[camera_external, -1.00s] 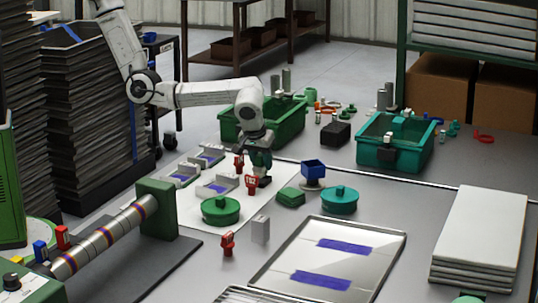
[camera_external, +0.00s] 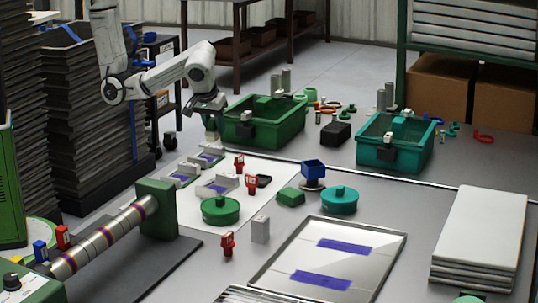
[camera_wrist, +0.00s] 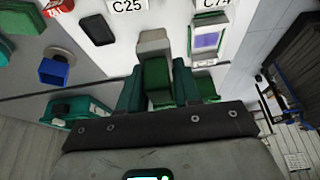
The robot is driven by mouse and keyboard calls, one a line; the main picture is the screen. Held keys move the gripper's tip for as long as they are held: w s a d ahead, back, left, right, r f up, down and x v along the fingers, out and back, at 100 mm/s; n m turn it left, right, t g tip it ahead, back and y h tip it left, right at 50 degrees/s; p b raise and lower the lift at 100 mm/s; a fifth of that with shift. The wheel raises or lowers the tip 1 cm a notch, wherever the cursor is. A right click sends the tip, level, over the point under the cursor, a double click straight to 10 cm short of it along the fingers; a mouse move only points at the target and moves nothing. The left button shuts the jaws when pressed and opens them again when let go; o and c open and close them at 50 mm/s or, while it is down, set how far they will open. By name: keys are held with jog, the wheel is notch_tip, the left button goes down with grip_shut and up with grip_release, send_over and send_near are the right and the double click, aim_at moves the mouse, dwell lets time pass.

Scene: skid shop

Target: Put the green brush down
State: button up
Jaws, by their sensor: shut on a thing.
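My gripper (camera_external: 210,122) is in the air at the back left of the workbench, left of the green bin (camera_external: 262,120). In the wrist view, my gripper (camera_wrist: 159,88) is shut on the green brush (camera_wrist: 156,75), which sits between its two dark green fingers. A grey part shows at the brush's far end. In the external view the brush is too small to make out clearly under the gripper.
A white sheet (camera_external: 268,172) holds grey fixtures with purple pads (camera_external: 218,187), red tags (camera_external: 251,184) and a flat black piece (camera_external: 264,181). A cart is left.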

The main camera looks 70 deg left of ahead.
jog(key=w+a+b, duration=0.3)
jog(key=w+a, duration=0.3)
jog(key=w+d+f+b, duration=0.1)
jog(key=w+f, duration=0.2)
jog(key=w, duration=0.1)
jog(key=w+d+f+b, duration=0.1)
jog(key=w+f, duration=0.2)
jog(key=w, duration=0.1)
jog(key=w+d+f+b, duration=0.1)
jog(key=w+f, duration=0.2)
jog(key=w, duration=0.2)
jog(key=shift+d+b, duration=0.35)
jog(key=shift+d, duration=0.05)
jog(key=shift+w+d+f, duration=0.15)
jog(key=shift+w+f, duration=0.3)
jog(key=shift+f, duration=1.65)
jog(key=shift+f, duration=0.15)
jog(key=o, duration=1)
jog(key=shift+o, duration=0.2)
